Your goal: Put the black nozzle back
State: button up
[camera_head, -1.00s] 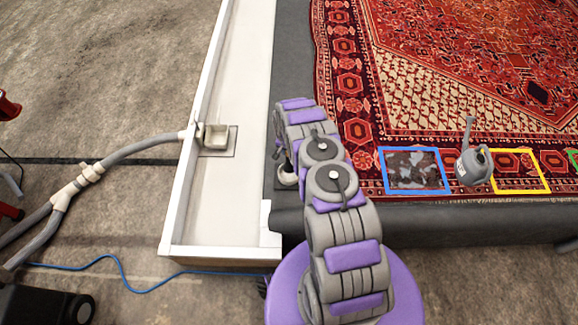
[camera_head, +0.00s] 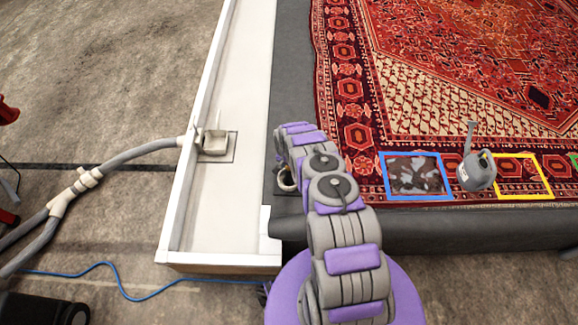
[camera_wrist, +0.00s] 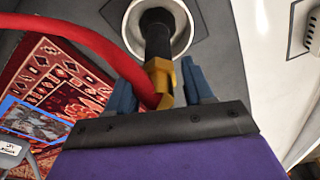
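The black nozzle (camera_wrist: 158,34) has a brass fitting (camera_wrist: 160,70) at its near end, where a red hose (camera_wrist: 82,44) joins. In the wrist view, my gripper (camera_wrist: 161,84) has its blue fingers on either side of the brass fitting and hose end, seemingly closed on them. The nozzle's black end lies over the opening of a pale round holder (camera_wrist: 181,37); how deep it sits inside is unclear. In the head view, the holder's metallic rim (camera_head: 285,181) shows left of my arm, at the platform's corner; gripper and nozzle are hidden there.
A patterned red rug (camera_head: 460,75) lies on the dark platform, with a blue frame (camera_head: 389,198), a yellow frame (camera_head: 521,197) and a grey can (camera_head: 475,174) on it. A white trough (camera_head: 222,200) runs left of the platform. A grey hose (camera_head: 140,152) and blue cable (camera_head: 80,271) lie farther left.

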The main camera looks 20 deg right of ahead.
jog(key=shift+o, duration=1)
jog(key=s+a+r+n+p, duration=0.1)
jog(key=a+r+p, duration=0.1)
jog(key=r, duration=1.2)
jog(key=s+a+r+n+p, duration=0.1)
jog(key=r, duration=1.3)
jog(key=s+a+r+n+g, duration=0.15)
jog(key=s+r, duration=0.25)
jog(key=r, duration=0.5)
jog(key=s+a+r, duration=0.2)
jog(key=s+r, duration=0.2)
jog(key=r, duration=0.5)
jog(key=s+a+r+n, duration=0.3)
jog(key=s+a+r, duration=0.1)
jog(key=s+r, duration=0.95)
jog(key=s+a+r+n, duration=0.1)
jog(key=s+r, duration=0.1)
jog(key=s, duration=0.9)
jog(key=s+a+r+n+g+y, duration=0.1)
jog(key=s+r, duration=0.1)
jog(key=s, duration=1)
jog(key=shift+s+a+r, duration=0.15)
jog(key=shift+s+a, duration=0.1)
jog(key=shift+a, duration=0.1)
